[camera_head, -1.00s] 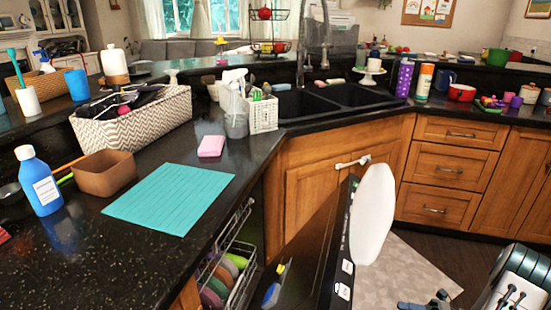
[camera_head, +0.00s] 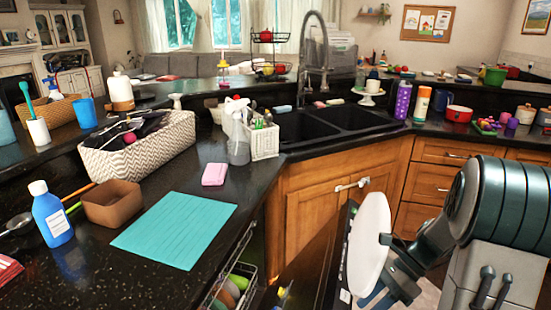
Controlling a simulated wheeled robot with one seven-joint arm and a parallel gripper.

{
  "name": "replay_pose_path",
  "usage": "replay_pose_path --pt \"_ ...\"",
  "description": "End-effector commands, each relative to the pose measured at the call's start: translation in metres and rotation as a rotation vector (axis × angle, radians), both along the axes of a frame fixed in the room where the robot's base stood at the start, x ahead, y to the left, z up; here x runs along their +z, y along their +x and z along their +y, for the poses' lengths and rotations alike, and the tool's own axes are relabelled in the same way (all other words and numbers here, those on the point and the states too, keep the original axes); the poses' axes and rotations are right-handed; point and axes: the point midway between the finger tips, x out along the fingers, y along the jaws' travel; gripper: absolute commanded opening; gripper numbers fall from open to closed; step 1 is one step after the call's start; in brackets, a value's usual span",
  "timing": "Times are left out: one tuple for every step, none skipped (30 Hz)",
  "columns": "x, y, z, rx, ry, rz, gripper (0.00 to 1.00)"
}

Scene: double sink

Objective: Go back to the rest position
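My arm comes in at the right. My gripper (camera_head: 378,299) hangs low, pointing down and left, with its bluish fingers close to the bottom edge of the picture. A white upright disc (camera_head: 370,243) stands just above and left of it and hides part of the view. I cannot tell whether the disc touches my gripper. The finger gap is too small and partly hidden to judge.
The dark dishwasher door (camera_head: 332,275) stands open below the disc, with a rack (camera_head: 235,283) of dishes to its left. The counter carries a teal mat (camera_head: 175,235), pink sponge (camera_head: 214,174), brown box (camera_head: 112,204) and blue bottle (camera_head: 51,214). The double sink (camera_head: 330,121) lies behind.

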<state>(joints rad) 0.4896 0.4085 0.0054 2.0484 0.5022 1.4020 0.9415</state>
Motion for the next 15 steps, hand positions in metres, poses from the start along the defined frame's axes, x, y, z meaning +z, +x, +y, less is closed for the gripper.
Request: replay_pose_path --pt "0.019 -0.006 0.008 0.074 -0.035 -0.065 0.39" --pt "0.026 -0.009 0.012 0.122 -0.057 -0.106 0.39" --pt "0.034 -0.014 0.016 0.185 -0.083 -0.158 0.39" --pt "0.041 -0.017 0.019 0.233 -0.101 -0.197 0.39" --pt "0.047 -0.021 0.022 0.282 -0.121 -0.235 0.39" --pt "0.055 -0.025 0.026 0.346 -0.145 -0.287 0.39" --pt "0.062 -0.029 0.029 0.397 -0.163 -0.324 0.39" --pt "0.068 -0.032 0.031 0.446 -0.181 -0.363 0.39" --pt "0.076 -0.037 0.035 0.513 -0.204 -0.413 0.39" --pt "0.082 -0.040 0.037 0.565 -0.222 -0.450 0.39" --pt "0.088 -0.044 0.039 0.616 -0.239 -0.487 0.39" --pt "0.095 -0.048 0.042 0.686 -0.260 -0.535 0.39" --pt "0.101 -0.051 0.044 0.738 -0.279 -0.572 0.39" --pt "0.106 -0.055 0.046 0.792 -0.294 -0.608 0.39" --pt "0.114 -0.059 0.048 0.863 -0.315 -0.655 0.39"
